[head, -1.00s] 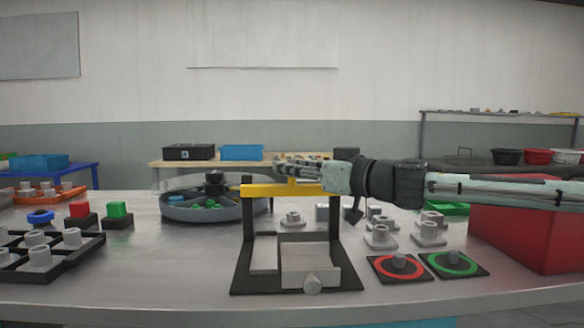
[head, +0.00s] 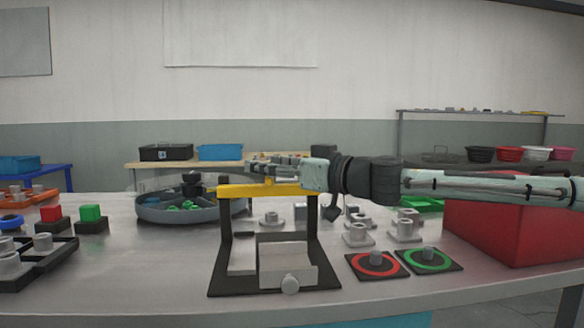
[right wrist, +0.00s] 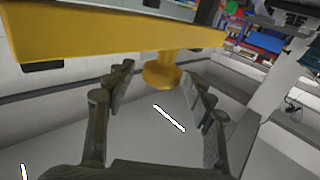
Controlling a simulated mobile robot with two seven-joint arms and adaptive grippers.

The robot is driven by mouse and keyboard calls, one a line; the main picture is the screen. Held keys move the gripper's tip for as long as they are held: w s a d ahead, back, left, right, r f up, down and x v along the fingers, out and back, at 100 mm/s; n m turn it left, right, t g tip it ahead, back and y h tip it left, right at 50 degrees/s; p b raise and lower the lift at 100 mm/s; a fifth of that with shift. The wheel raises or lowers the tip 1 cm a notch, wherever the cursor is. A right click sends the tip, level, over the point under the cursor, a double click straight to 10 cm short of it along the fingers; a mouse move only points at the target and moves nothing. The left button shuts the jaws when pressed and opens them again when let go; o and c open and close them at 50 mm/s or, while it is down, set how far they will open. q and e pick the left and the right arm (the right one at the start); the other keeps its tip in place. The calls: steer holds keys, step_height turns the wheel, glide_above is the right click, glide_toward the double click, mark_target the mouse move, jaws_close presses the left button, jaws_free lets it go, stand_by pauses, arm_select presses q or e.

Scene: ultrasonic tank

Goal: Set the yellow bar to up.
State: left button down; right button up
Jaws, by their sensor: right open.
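The yellow bar (head: 232,191) lies roughly level across the top of two black uprights in the head view. It fills the upper part of the right wrist view (right wrist: 90,42), with a round yellow knob (right wrist: 162,72) sticking out of it. My right gripper (head: 262,165) is at the bar, its arm coming in from the right. In the right wrist view its fingers (right wrist: 157,76) are spread, with the knob between their tips and a gap on either side. Whether a finger touches the bar is unclear. My left gripper is in neither view.
Below the bar is a black base (head: 222,283) with a grey drawer-like block (head: 288,262). A round grey tank (head: 165,212) stands at left behind it. Red-ringed (head: 368,270) and green-ringed (head: 446,263) pads lie at right, near a large red box (head: 510,225).

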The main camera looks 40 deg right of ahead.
steer(key=v, duration=1.1)
steer(key=shift+s, duration=0.35)
